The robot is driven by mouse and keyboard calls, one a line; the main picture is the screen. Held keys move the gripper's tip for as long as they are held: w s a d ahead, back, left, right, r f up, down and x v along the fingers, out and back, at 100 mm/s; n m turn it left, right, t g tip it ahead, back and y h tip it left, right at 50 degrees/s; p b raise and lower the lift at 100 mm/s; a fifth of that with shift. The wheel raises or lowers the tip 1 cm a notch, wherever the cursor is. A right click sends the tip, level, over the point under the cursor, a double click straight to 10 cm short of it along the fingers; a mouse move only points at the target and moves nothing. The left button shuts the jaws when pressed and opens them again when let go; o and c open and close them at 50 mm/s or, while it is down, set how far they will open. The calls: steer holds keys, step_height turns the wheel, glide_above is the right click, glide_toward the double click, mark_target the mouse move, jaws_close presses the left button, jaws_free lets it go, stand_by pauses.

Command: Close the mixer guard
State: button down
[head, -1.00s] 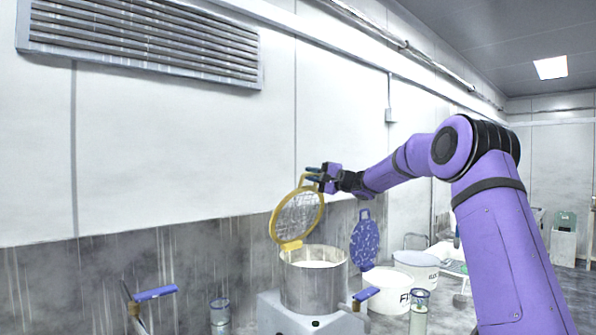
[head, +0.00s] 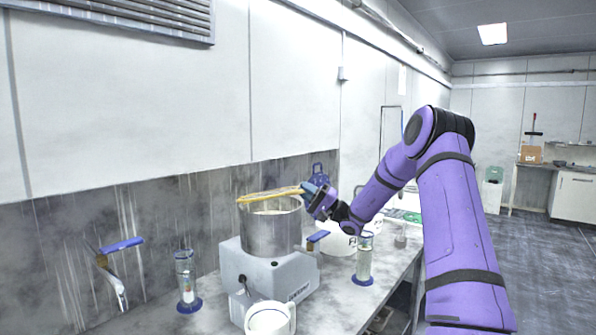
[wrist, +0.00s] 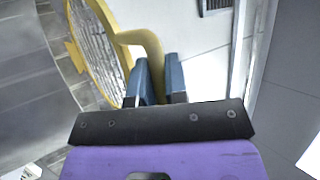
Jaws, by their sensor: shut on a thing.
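The mixer guard (head: 268,195) is a yellow-rimmed mesh disc with a loop handle. In the head view it lies nearly level just above the mouth of the steel mixer bowl (head: 268,233), tilted slightly up toward its handle side. My gripper (head: 312,190) is at the guard's right side and is shut on its handle. In the wrist view the blue fingers (wrist: 160,82) close around the yellow handle (wrist: 148,45), and the guard's mesh (wrist: 95,48) shows at the left. Whether the rim touches the bowl on the handle side cannot be told.
The bowl stands on a grey mixer base (head: 262,275) on the bench. Glass cylinders with blue feet stand left (head: 186,283) and right (head: 365,260). A white cup (head: 268,318) is in front. A blue-handled tap (head: 120,246) is at the left wall. White buckets are partly hidden behind my arm.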

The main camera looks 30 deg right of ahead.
steer(key=f, duration=0.5)
steer(key=s+f, duration=0.1)
steer(key=f, duration=0.1)
steer(key=shift+d+f, duration=0.15)
steer(key=shift+f, duration=0.05)
steer(key=c, duration=1.1)
jaws_free()
steer(key=shift+w+f, duration=0.1)
steer(key=v, duration=1)
steer(key=shift+s+d+f, duration=0.2)
steer(key=shift+d, duration=0.05)
